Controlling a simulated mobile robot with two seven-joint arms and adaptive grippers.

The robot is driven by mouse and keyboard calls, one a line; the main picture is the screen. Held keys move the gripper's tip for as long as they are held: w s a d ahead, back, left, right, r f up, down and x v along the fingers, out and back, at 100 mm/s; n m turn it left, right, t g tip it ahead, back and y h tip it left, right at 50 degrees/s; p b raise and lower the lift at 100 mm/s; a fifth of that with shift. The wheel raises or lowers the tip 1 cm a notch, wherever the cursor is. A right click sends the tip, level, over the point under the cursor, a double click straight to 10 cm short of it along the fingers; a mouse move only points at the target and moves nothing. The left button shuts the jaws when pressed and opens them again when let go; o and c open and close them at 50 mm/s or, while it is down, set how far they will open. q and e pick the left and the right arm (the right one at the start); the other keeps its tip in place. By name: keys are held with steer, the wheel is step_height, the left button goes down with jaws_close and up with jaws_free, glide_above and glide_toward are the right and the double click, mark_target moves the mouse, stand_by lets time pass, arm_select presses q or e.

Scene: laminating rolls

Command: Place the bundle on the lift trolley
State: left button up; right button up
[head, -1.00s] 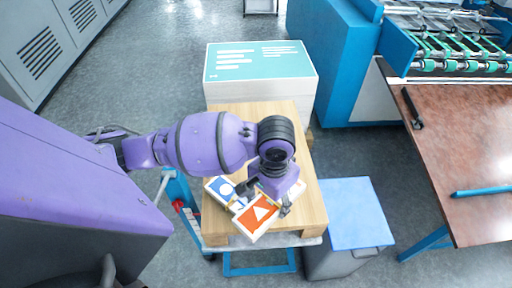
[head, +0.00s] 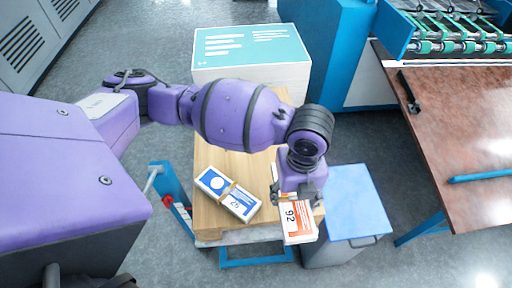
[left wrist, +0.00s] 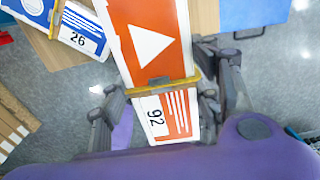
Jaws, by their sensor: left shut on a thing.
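My left gripper (head: 299,196) is shut on an orange and white bundle (head: 297,228) marked 92, banded across its middle. In the left wrist view the bundle (left wrist: 155,45) shows a white triangle and sits between the fingers. In the head view it is at the front right corner of the wooden pallet (head: 215,160), partly past its edge; I cannot tell its height above it. A blue and white bundle (head: 228,193) marked 26 lies on the pallet to the left. The pallet rests on the lift trolley (head: 257,257), which has a blue frame. My right gripper is not in view.
A blue-lidded grey bin (head: 357,205) stands close to the right of the trolley. A large white and teal box (head: 252,55) is behind the pallet. A reddish table (head: 460,130) with a blue rod (head: 478,177) is at the right. The pallet's left part is mostly clear.

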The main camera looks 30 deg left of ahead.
arm_select(q)
steer(key=w+a+f, duration=0.1)
steer(key=w, duration=0.1)
steer(key=w+a+f, duration=0.1)
steer(key=w+a, duration=0.1)
steer(key=w, duration=0.1)
steer(key=w+a+f, duration=0.1)
steer(key=w, duration=0.1)
steer(key=shift+w+a+f, duration=0.15)
steer(key=shift+w+f, duration=0.1)
steer(key=shift+f, duration=0.05)
steer(key=w+f, duration=0.1)
steer(key=w+a+f, duration=0.1)
steer(key=f, duration=0.1)
steer(key=w+f+b, duration=0.1)
steer(key=f, duration=0.1)
steer(key=shift+w+a, duration=0.3)
steer(key=shift+a, duration=0.1)
steer(key=shift+w+a+f, duration=0.1)
steer(key=shift+w+f, duration=0.05)
steer(key=shift+f, duration=1.6)
steer(key=shift+f, duration=0.2)
steer(key=o, duration=1.4)
